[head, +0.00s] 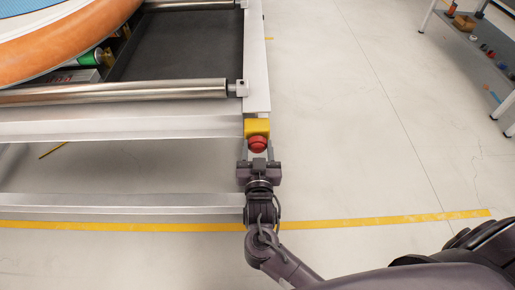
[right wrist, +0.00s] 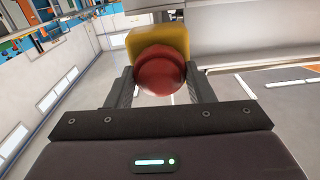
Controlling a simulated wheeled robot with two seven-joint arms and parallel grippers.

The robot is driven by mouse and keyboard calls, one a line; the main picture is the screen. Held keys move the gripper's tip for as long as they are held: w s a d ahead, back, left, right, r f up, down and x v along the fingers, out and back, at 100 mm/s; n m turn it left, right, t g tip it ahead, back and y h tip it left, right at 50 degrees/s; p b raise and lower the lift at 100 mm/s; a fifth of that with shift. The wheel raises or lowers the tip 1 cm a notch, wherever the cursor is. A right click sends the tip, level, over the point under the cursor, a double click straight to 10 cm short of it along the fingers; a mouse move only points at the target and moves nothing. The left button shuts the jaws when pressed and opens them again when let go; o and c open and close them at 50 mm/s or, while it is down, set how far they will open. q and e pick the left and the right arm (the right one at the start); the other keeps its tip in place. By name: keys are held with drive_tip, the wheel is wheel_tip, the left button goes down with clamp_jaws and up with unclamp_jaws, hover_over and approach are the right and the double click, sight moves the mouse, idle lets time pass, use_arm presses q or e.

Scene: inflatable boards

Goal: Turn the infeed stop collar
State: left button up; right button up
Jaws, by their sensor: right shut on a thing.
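The infeed stop is a red mushroom-shaped head with its collar (head: 258,144) on a yellow box (head: 257,126), fixed to the near end of the conveyor's right side rail. My right gripper (head: 258,152) is at it, with one finger on each side of the red part. The right wrist view shows the red head (right wrist: 161,70) large between the two dark fingers, with the yellow box (right wrist: 145,40) behind it. The gripper is shut on the red collar. The finger contact itself is partly hidden behind the red head. My left gripper is not in view.
The conveyor frame (head: 120,128) with a metal roller (head: 120,93) and dark belt (head: 185,45) fills the upper left. An orange-rimmed board (head: 75,55) lies there. A grey table (head: 485,45) with small items stands far right. The floor (head: 350,120) between is clear.

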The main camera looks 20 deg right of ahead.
drive_tip(key=shift+m, duration=1.9)
drive_tip(key=shift+d, duration=0.1)
drive_tip(key=o, duration=1)
drive_tip(key=shift+s, duration=0.1)
drive_tip(key=v, duration=0.7)
drive_tip(key=shift+s, duration=0.35)
